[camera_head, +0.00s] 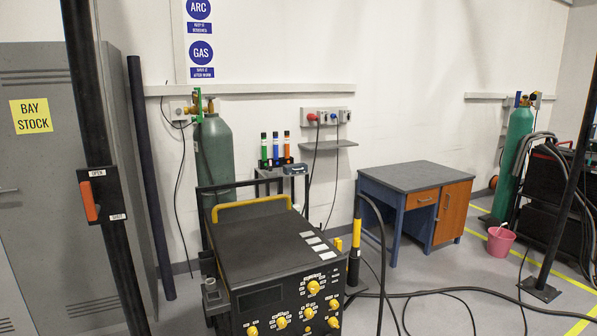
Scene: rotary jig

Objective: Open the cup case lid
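A small blue-grey case (296,169) sits on the narrow stand behind the black welding machine. It looks shut, but it is too small to tell its lid, and I cannot tell whether it is the cup case. No other thing in view is clearly a cup case. My gripper is not in view.
The welding machine (271,240) with its yellow handle fills the lower middle. A dark post (98,140) with an orange-levered switch box (102,195) stands at the left, before a grey locker (40,130). A desk (416,187) stands right of centre. Black cables cross the floor (445,262).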

